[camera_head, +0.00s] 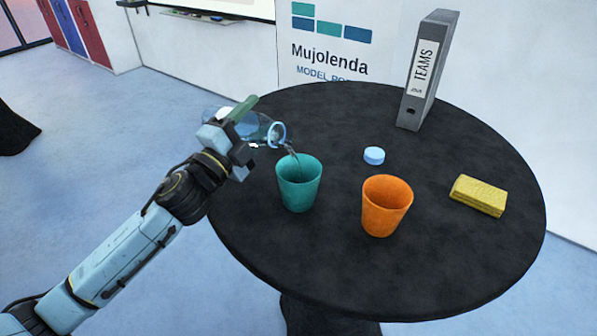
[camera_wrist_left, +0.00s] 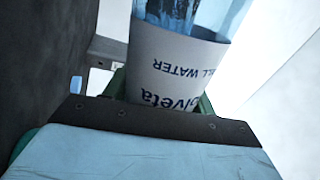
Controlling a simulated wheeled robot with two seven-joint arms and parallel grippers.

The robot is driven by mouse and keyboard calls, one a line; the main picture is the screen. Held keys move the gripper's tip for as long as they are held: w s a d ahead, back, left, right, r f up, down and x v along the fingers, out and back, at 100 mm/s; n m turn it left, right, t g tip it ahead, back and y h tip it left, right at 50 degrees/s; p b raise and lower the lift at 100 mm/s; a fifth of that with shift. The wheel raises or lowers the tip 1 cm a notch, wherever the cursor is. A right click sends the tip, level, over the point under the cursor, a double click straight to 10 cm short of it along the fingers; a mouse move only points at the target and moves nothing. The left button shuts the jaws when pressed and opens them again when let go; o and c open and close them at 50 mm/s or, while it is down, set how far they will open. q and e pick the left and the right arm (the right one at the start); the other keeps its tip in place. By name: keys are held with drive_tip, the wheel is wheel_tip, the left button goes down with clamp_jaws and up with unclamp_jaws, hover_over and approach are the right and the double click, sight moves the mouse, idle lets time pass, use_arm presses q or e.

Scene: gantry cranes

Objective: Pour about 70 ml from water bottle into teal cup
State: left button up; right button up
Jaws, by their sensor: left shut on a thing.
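The clear water bottle (camera_head: 262,127) is tilted on its side, its open mouth pointing right and slightly down over the teal cup. My left gripper (camera_head: 238,128) is shut on the bottle; in the left wrist view the bottle's white label (camera_wrist_left: 175,70) shows close up between the fingers. A thin stream of water (camera_head: 294,155) runs from the mouth into the teal cup (camera_head: 299,187), which stands upright on the table. The water level inside the cup cannot be made out. My right gripper is not in view.
An orange cup (camera_head: 385,208) stands right of the teal cup on the round black table (camera_head: 330,270). A light blue cap (camera_head: 374,155), a yellow sponge (camera_head: 478,196) and a grey TEAMS binder (camera_head: 428,75) are farther off. The table's front is clear.

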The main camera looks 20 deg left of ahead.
use_arm(q)
drive_tip(key=n, duration=0.1)
drive_tip(key=a+f+n+y, duration=0.1)
drive_tip(key=shift+w+f+n, duration=0.15)
drive_tip(key=shift+f+n, duration=0.15)
drive_tip(key=shift+r+n+p, duration=0.3)
drive_tip(key=shift+r+p, duration=0.2)
drive_tip(key=shift+p, duration=0.35)
drive_tip(key=shift+d+r+n+y+p, duration=0.15)
drive_tip(key=shift+r+n+y+p, duration=0.25)
drive_tip(key=shift+p, duration=0.3)
drive_tip(key=shift+d+f+n, duration=0.1)
drive_tip(key=shift+f+n, duration=0.15)
drive_tip(key=shift+n, duration=0.15)
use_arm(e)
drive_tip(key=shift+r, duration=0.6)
